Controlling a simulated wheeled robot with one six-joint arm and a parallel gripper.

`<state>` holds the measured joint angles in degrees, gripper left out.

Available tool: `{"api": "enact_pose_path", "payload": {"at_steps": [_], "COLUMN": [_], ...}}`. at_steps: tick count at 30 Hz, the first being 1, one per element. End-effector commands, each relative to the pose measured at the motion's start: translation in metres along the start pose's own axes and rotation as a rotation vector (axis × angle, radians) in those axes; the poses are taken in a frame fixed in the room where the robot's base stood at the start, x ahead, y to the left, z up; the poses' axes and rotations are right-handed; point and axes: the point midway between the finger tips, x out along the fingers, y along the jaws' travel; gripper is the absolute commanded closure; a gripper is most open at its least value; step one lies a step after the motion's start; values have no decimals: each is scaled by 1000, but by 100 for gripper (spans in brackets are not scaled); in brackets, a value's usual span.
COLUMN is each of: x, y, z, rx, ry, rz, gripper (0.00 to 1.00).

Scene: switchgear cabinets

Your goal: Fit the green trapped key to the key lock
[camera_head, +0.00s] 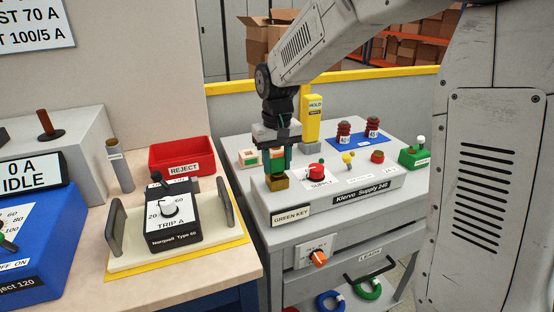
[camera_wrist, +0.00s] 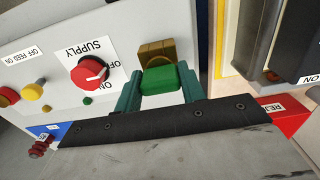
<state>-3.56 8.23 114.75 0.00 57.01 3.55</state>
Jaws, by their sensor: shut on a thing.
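My gripper (camera_head: 277,160) points down over the front left corner of the grey supply panel (camera_head: 385,190). Its teal fingers are shut on the green trapped key (camera_wrist: 160,80). The brass key lock (camera_head: 277,182) stands on the panel above the "GREEN KEY" label (camera_head: 291,215). In the wrist view the brass lock (camera_wrist: 155,48) lies just beyond the key, in line with it. The key is right over the lock, very near or touching; I cannot tell whether its lower end is inside. The key hides part of the lock.
A red SUPPLY knob (camera_head: 316,172) is right of the lock, with yellow and red buttons (camera_head: 377,156) beyond. A yellow HOLD post (camera_head: 312,118) stands behind the gripper. A black trip unit (camera_head: 172,212) and red REJECT bin (camera_head: 181,157) are on the left bench.

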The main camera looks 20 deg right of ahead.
Motion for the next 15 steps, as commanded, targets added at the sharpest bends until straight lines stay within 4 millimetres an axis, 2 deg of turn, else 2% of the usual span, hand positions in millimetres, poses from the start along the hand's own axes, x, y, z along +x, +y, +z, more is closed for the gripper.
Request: {"api": "enact_pose_path", "payload": {"at_steps": [2, 3, 6, 15], "x": [2, 3, 2, 0], "y": [0, 0, 0, 0], "z": [0, 0, 0, 0], "rx": [0, 0, 0, 0], "ry": [-1, -1, 0, 1], "rz": [0, 0, 0, 0], "gripper": [84, 58, 35, 35]}}
